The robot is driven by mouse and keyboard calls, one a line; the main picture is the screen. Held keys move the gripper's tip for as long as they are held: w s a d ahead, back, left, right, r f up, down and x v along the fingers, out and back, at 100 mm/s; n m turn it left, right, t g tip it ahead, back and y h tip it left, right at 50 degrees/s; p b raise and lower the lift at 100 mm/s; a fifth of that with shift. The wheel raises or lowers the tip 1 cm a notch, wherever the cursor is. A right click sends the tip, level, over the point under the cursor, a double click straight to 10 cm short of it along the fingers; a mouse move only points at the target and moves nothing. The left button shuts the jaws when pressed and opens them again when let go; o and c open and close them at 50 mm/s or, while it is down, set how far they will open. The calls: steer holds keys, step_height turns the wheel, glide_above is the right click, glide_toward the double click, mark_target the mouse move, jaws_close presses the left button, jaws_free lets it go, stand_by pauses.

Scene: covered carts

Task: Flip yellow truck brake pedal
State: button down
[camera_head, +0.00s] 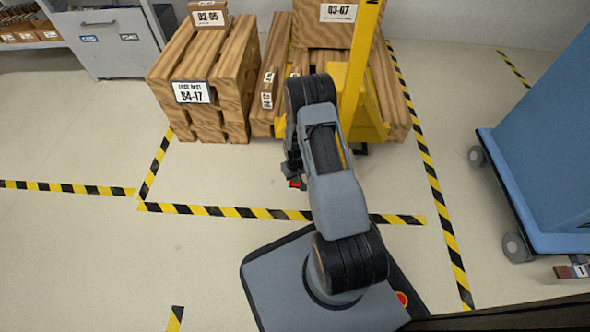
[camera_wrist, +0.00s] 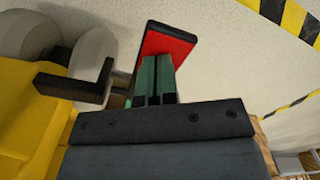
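The yellow truck (camera_head: 366,108) stands behind my arm in the head view, with crates around it. In the wrist view its yellow body (camera_wrist: 25,125) fills the left side, next to grey wheels. Its brake pedal (camera_wrist: 168,48), a red plate with a dark edge, is tilted at the top middle of the wrist view. It also shows as a small red patch in the head view (camera_head: 295,184). My gripper (camera_wrist: 158,62) has its green fingers close together, with their tips at the pedal. Nothing shows between them. I cannot tell whether the tips touch the pedal.
A wooden crate (camera_head: 212,85) is left of the truck. A grey cabinet (camera_head: 112,45) is at the back left. Floor inside the striped tape left of my arm is clear.

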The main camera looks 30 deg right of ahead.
steer(key=shift+f, duration=0.35)
steer(key=shift+r, duration=0.15)
steer(key=shift+r+p, duration=2.4)
steer(key=shift+r, duration=0.95)
